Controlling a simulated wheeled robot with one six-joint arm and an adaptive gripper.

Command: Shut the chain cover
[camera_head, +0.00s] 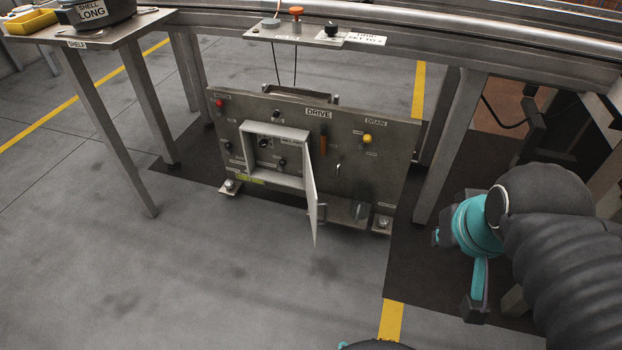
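The chain cover (310,192) is a pale hinged door on a square frame (250,172) in the grey DRIVE panel. It stands open, swung out toward me from the right side of the frame. Dark knobs show inside the open frame. My gripper (456,274) is at the right, apart from the cover and to the right of the panel. Its dark-tipped fingers are spread apart, with nothing visible between them.
The panel (375,170) carries a red knob (219,103), a yellow DRAIN knob (367,139) and an orange handle (323,140). A small control shelf (300,36) overhangs it. A table (100,38) stands at left. The floor in front is clear.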

